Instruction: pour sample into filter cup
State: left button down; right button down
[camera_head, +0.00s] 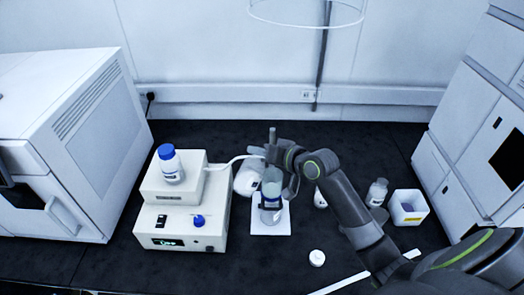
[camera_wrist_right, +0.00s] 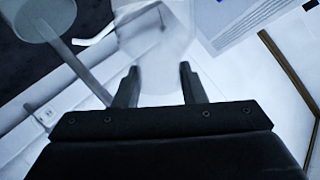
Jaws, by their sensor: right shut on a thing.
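A clear filter cup and flask assembly (camera_head: 270,203) with a dark label stands on a white mat (camera_head: 271,229) in the middle of the bench. My right gripper (camera_head: 276,165) is at the top of this assembly, coming in from the right. In the right wrist view the gripper's two fingers (camera_wrist_right: 158,75) are on either side of a pale translucent vessel (camera_wrist_right: 157,45). A whitish rounded bottle (camera_head: 247,178) shows just left of the assembly, seemingly tilted. The arm hides part of this contact, and I cannot tell the liquid level. My left gripper is not in view.
A beige pump unit (camera_head: 182,220) with a blue-capped bottle (camera_head: 170,164) on top stands left, its white hose running toward the assembly. A small white cap (camera_head: 317,258) lies in front. Large instruments flank the bench.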

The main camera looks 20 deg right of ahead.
jog(key=shift+f+m+y, duration=0.3)
jog(key=shift+m, duration=0.1)
dwell(0.3)
jog(key=shift+d+f+m, duration=0.1)
jog(key=shift+f+m, duration=0.25)
jog(key=shift+m, duration=0.05)
jog(key=shift+w+f+y+b, duration=0.1)
jog(key=shift+f+y+b, duration=0.25)
jog(key=shift+y+b, duration=0.05)
jog(key=shift+d+m, duration=0.15)
jog(key=shift+m, duration=0.25)
jog(key=shift+f, duration=0.15)
